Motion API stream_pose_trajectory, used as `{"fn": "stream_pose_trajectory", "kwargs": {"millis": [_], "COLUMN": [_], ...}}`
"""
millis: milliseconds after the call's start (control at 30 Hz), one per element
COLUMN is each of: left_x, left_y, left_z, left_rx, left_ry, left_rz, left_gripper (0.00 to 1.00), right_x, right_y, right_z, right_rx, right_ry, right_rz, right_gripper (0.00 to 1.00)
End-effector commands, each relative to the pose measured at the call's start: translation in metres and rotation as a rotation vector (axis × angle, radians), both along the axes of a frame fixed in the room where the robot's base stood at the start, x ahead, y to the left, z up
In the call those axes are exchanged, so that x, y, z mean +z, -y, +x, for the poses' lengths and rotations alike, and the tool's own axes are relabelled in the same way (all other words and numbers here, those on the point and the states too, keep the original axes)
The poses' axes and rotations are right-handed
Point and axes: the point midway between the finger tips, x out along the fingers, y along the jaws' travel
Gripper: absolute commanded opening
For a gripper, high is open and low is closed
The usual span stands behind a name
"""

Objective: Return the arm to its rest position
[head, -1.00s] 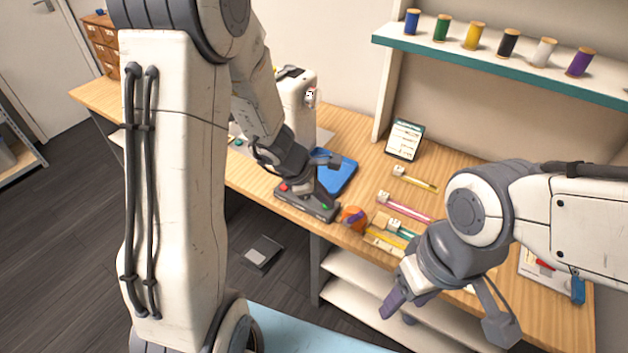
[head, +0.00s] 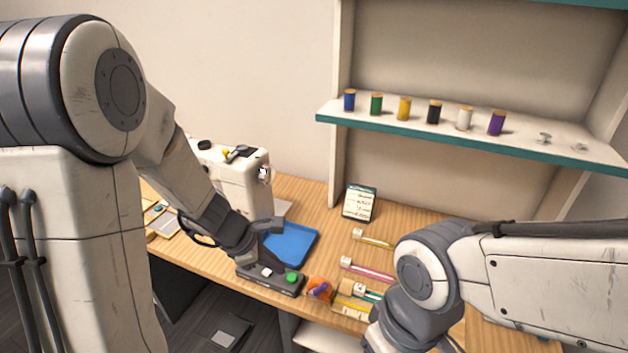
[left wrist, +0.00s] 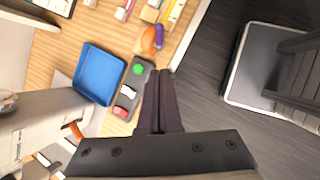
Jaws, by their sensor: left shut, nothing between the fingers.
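My left arm reaches in from the left, and its dark wrist (head: 238,235) is over the table's front edge, beside a grey button box (head: 262,276). In the left wrist view, the left gripper (left wrist: 161,74) is shut and empty. Its fingers point past the button box (left wrist: 130,88), which has green, white and red buttons. In the head view the left fingertips cannot be made out. My right arm (head: 425,272) is bent at the lower right, and its fingers are cut off by the bottom edge.
A blue tray (head: 292,244), an orange pincushion-like item (head: 320,289) and several rulers lie on the wooden table (head: 310,205). A white sewing machine (head: 238,180) stands behind the left arm. A shelf (head: 400,124) with several thread spools is above. A dark floor (left wrist: 218,80) lies beyond the table edge.

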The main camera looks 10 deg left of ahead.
Motion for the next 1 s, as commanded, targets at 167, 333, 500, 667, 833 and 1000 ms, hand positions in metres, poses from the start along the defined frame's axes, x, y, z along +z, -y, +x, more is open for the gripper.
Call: {"fn": "stream_pose_trajectory", "kwargs": {"millis": [167, 333, 500, 667, 833, 1000], "left_x": [0.014, 0.042, 0.060, 0.069, 0.073, 0.073], "left_y": [0.037, 0.107, 0.129, 0.121, 0.112, 0.112], "left_z": [-0.016, -0.085, -0.162, -0.198, -0.208, -0.208], "left_rx": [-0.256, -0.973, -1.719, -2.187, -2.383, -2.383], "left_ry": [0.049, 0.182, 0.320, 0.402, 0.431, 0.431], "left_rz": [0.044, 0.175, 0.334, 0.460, 0.526, 0.526], "left_gripper": [0.00, 0.00, 0.00, 0.00, 0.00, 0.00], "right_x": [0.000, 0.000, 0.000, 0.000, 0.000, 0.000], "right_y": [0.000, 0.000, 0.000, 0.000, 0.000, 0.000], "right_z": [0.000, 0.000, 0.000, 0.000, 0.000, 0.000], "right_rx": [0.000, 0.000, 0.000, 0.000, 0.000, 0.000], "right_ry": [0.000, 0.000, 0.000, 0.000, 0.000, 0.000], "right_rz": [0.000, 0.000, 0.000, 0.000, 0.000, 0.000], "right_gripper": [0.57, 0.57, 0.57, 0.57, 0.57, 0.57]}}
